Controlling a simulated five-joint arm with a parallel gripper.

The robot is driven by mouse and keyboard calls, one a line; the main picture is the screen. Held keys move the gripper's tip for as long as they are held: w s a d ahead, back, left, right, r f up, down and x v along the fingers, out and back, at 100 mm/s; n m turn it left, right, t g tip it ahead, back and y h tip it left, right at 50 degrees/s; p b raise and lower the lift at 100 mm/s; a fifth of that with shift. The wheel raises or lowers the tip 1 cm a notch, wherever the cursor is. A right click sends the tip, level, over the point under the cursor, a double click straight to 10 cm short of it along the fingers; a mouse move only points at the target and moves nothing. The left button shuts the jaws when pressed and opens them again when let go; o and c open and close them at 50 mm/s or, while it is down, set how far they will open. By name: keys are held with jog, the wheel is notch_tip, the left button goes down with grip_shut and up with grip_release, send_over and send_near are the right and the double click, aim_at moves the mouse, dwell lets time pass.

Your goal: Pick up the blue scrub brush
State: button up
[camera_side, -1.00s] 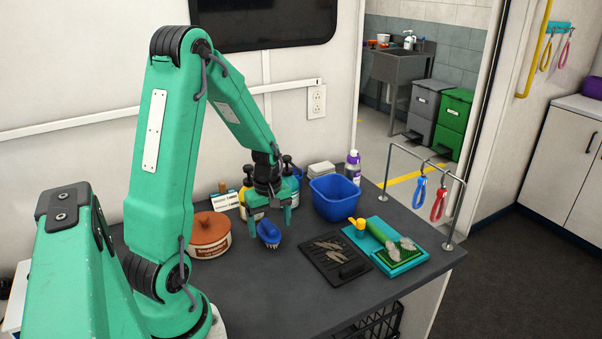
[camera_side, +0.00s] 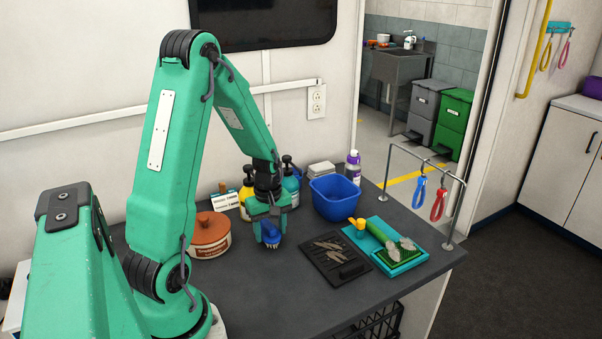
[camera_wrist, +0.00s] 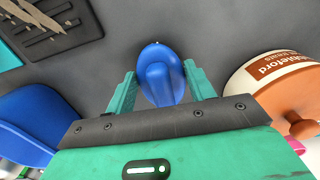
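The blue scrub brush (camera_side: 271,233) stands on the dark grey counter (camera_side: 300,300), bristles down, in front of the bottles. My gripper (camera_side: 270,232) is low over it, with one green finger on each side. In the wrist view the brush (camera_wrist: 160,75) lies between the two fingertips of my gripper (camera_wrist: 160,82), its rounded blue back towards the camera. Its widest part nearly fills the space between the fingers. I cannot tell whether both fingers press on it. The bristles show below the blue body in the side view and seem to rest on the counter.
A brown-lidded tub (camera_side: 209,235) stands close left of my gripper. Pump bottles (camera_side: 246,190) are behind it. A blue basin (camera_side: 335,197) is behind right, and a black tray (camera_side: 333,260) lies right. A teal tray (camera_side: 398,268) lies farther right. The front counter is clear.

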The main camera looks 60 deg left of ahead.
aim_at(271, 226)
jog(key=shift+c, duration=1.4)
jog(key=shift+r, duration=0.1)
jog(key=shift+r, duration=0.65)
jog(key=r, duration=0.3)
jog(key=shift+w+d, duration=0.1)
jog(key=shift+d, duration=0.15)
jog(key=d+r, duration=0.6)
jog(key=d, duration=0.5)
jog(key=shift+w+r, duration=0.25)
jog(key=shift+w, duration=0.15)
jog(key=shift+d, duration=0.1)
jog(key=o, duration=0.3)
jog(key=shift+c, duration=0.5)
